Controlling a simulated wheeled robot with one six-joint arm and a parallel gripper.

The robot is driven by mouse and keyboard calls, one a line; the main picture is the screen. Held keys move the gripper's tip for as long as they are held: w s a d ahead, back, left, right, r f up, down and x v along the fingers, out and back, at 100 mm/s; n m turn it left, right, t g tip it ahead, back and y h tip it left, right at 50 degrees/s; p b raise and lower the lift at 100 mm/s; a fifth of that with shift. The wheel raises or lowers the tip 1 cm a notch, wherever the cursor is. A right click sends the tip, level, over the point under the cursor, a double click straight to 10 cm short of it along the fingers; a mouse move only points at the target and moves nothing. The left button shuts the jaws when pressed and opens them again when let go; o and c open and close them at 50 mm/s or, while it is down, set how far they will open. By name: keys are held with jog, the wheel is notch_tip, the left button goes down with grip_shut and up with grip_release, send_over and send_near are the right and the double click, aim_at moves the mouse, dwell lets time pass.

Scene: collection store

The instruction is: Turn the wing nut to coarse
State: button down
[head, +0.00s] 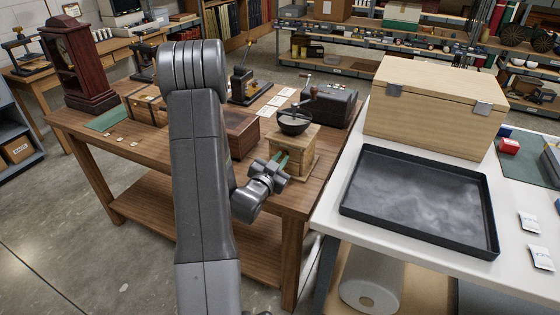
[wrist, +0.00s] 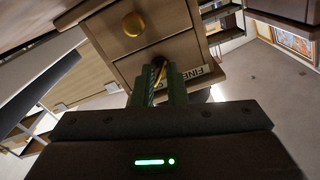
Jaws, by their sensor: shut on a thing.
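A coffee grinder with a light wooden body (head: 296,150) and a dark bowl (head: 294,121) stands upright near the right end of the brown table. My gripper (head: 282,160) reaches it from the front. In the wrist view my green fingers (wrist: 159,84) are closed together at the wooden front, on the wing nut (wrist: 159,66), of which only a small brassy bit shows between them. A label (wrist: 196,76) reading FINE, upside down in this view, is beside the fingers. A round brass knob (wrist: 134,24) is on the drawer panel. No coarse mark can be made out.
A brown wooden box (head: 240,136) stands just left of the grinder, and a dark machine (head: 330,103) behind it. To the right, a white table (head: 335,210) bears a black tray (head: 420,247) and a large wooden case (head: 435,120).

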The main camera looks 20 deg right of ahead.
jog(key=shift+f+m+b, duration=0.2)
jog(key=shift+m+b, duration=0.3)
jog(key=shift+b, duration=0.7)
jog(key=m+b, duration=0.1)
jog(key=b, duration=0.1)
jog(key=m+b, duration=0.1)
jog(key=b, duration=0.2)
jog(key=shift+f, duration=0.25)
jog(key=m+b, duration=0.6)
jog(key=b, duration=0.4)
jog(key=m+b, duration=0.4)
jog(key=b, duration=0.2)
jog(key=shift+r+m, duration=0.15)
jog(key=shift+m, duration=0.15)
jog(key=shift+r+m+b, duration=0.15)
jog(key=shift+m+b, duration=0.8)
jog(key=shift+m, duration=0.1)
jog(key=shift+r+m+b, duration=0.1)
jog(key=shift+m+b, duration=0.8)
jog(key=shift+m, duration=0.15)
jog(key=c, duration=1.5)
grip_release()
jog(key=shift+r, duration=0.1)
